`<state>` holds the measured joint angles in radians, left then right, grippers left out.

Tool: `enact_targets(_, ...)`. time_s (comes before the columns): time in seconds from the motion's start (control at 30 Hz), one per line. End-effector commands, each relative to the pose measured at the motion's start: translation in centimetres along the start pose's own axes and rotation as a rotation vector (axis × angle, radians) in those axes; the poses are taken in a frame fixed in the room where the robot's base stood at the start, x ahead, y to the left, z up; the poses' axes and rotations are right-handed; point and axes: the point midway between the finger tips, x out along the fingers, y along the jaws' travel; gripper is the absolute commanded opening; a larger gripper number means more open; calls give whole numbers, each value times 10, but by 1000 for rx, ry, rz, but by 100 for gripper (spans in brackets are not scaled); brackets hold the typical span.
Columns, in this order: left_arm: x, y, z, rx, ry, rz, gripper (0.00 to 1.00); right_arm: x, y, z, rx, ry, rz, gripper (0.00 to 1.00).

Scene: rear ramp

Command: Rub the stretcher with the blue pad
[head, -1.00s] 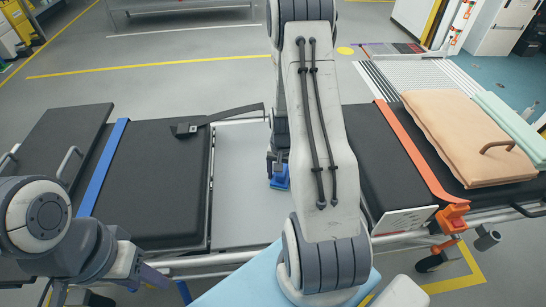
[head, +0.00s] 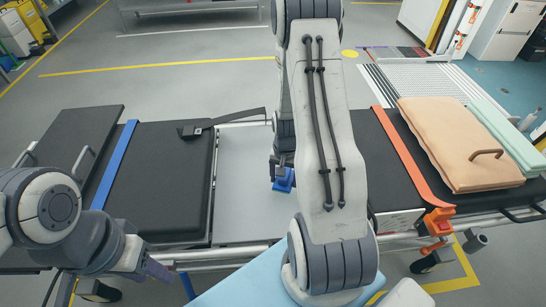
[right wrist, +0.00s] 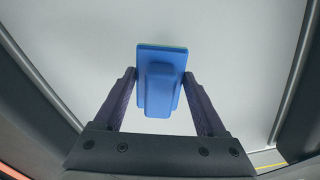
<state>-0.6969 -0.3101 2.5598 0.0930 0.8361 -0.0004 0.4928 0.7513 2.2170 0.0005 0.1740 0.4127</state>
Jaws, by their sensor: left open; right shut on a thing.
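The stretcher lies across the head view, with black cushions and a bare light grey panel (head: 240,170) in its middle. The blue pad (head: 284,183) is at the right part of this panel, partly hidden by my right arm. My right gripper (head: 283,165) is shut on the pad's blue grip from above. In the right wrist view the pad (right wrist: 160,78) sits between both fingers over the grey surface. I cannot tell whether it touches the panel. My left gripper (head: 155,269) is partly visible at the stretcher's near left side; it is open and empty.
A blue strap (head: 112,165) and an orange strap (head: 408,155) cross the cushions. A black belt with a buckle (head: 190,130) lies by the panel.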

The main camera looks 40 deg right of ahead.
Motion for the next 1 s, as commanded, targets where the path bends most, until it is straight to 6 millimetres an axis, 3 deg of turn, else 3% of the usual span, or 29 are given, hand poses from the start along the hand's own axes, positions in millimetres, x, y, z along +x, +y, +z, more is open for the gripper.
enact_targets(0.03,-9,1,0,0,0,0,47,-10,-1,0,-1,0,0,0)
enact_targets(0.3,-29,2,-2,0,0,0,47,-32,-4,1,-6,1,0,0)
enact_targets(1.0,-34,2,-2,0,0,0,47,-41,-3,1,-4,2,-1,0)
